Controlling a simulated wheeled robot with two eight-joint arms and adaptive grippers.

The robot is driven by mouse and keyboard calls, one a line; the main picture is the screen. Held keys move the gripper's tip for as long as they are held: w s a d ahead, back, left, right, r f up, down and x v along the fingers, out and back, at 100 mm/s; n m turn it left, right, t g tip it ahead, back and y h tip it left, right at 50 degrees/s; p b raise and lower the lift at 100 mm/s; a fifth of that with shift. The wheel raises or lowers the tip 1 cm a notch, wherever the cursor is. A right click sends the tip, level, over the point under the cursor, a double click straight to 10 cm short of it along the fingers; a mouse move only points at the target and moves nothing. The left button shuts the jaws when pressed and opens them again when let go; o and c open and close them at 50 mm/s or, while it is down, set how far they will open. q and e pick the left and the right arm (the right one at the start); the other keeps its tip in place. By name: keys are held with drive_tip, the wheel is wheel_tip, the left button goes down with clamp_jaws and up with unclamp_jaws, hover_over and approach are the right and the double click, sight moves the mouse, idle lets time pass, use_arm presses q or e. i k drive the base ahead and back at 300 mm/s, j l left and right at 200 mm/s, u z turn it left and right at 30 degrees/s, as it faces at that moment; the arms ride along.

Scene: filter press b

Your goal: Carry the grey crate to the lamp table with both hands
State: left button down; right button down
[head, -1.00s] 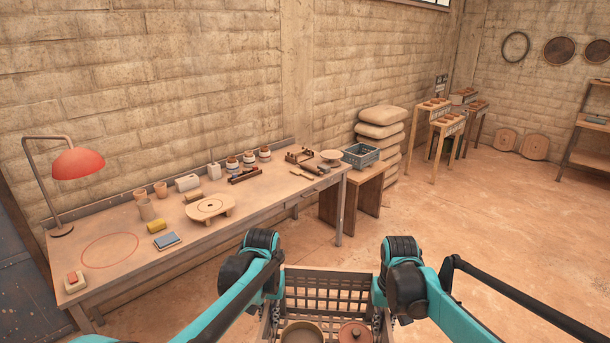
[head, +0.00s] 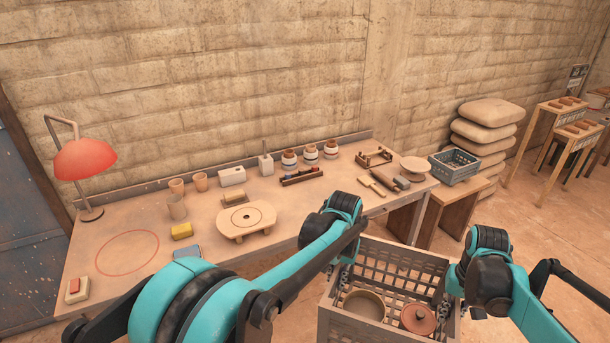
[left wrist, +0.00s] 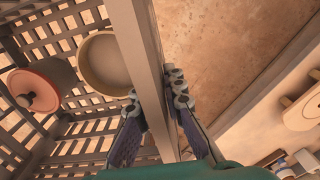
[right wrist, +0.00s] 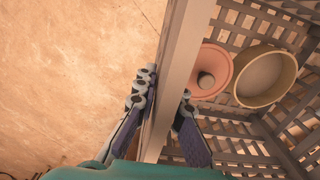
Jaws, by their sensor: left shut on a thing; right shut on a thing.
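The grey crate (head: 395,257) is slatted and hangs between my two arms in front of the table's near edge. It holds a tan round bowl (head: 364,305) and a reddish lidded pot (head: 418,319). The lamp table (head: 130,222) is a long wooden table with a red lamp (head: 84,158) at its left end. My left gripper (left wrist: 158,108) is shut on one side wall of the crate. My right gripper (right wrist: 167,106) is shut on the opposite side wall. In the head view the arms mostly hide both fingertips.
A red circle (head: 127,252) marks bare tabletop near the lamp. A red-buttoned box (head: 76,289), a yellow block (head: 181,231), a round wooden stand (head: 246,220), cups and jars stand on the table. A blue crate (head: 455,165) sits on a low bench at right.

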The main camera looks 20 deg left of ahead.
sight(322, 198)
drive_tip(key=i, duration=1.55)
drive_tip(key=i+l+u, duration=0.2)
drive_tip(key=i, duration=0.35)
drive_tip(key=i+u, duration=0.25)
drive_tip(key=i, duration=0.3)
drive_tip(key=u, duration=1.2)
